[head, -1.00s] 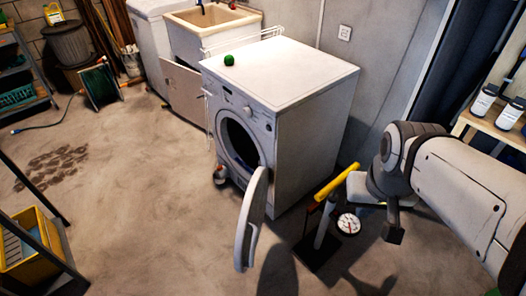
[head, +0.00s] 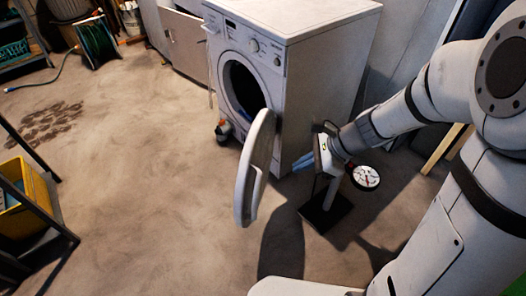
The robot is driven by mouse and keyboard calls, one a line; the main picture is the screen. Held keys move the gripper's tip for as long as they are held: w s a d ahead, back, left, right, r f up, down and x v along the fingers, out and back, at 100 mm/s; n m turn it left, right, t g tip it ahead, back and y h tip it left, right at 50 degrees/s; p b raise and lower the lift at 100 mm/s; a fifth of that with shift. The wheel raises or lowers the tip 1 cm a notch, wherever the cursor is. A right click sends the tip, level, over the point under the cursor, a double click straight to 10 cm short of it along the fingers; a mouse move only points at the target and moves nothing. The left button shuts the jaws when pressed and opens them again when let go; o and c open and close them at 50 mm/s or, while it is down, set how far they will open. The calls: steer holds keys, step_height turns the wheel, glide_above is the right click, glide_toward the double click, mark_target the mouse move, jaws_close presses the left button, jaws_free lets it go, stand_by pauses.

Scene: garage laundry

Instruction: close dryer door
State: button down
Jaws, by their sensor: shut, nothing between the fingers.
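The white dryer (head: 325,85) stands at the upper middle of the head view. Its round door (head: 252,180) is swung wide open toward me and is seen nearly edge-on. The dark drum opening (head: 242,88) shows behind it, with something blue at its lower edge. My gripper (head: 298,164) is to the right of the door, in front of the dryer's lower side. Its blue fingers point left toward the door and are shut and empty. A small gap shows between the fingertips and the door in this view.
A floor pump with a round gauge (head: 365,178) and dark base (head: 325,207) stands right beneath my gripper. A yellow crate (head: 22,200) is on a rack at left. The floor left of the door is clear.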

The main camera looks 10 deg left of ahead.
step_height(320, 180, down, 7)
steer(key=w+a+m+y+b, duration=0.1)
steer(key=w+a+m+b, duration=0.1)
steer(key=w+m+b, duration=0.15)
steer(key=b, duration=0.4)
glide_toward(246, 179)
steer(key=shift+t, duration=0.3)
steer(key=x, duration=0.5)
steer(key=shift+s+d+f, duration=0.15)
steer(key=shift+s+f, duration=0.05)
steer(key=shift+f, duration=0.45)
steer(key=shift+a, duration=0.4)
steer(key=shift+w+a, duration=0.1)
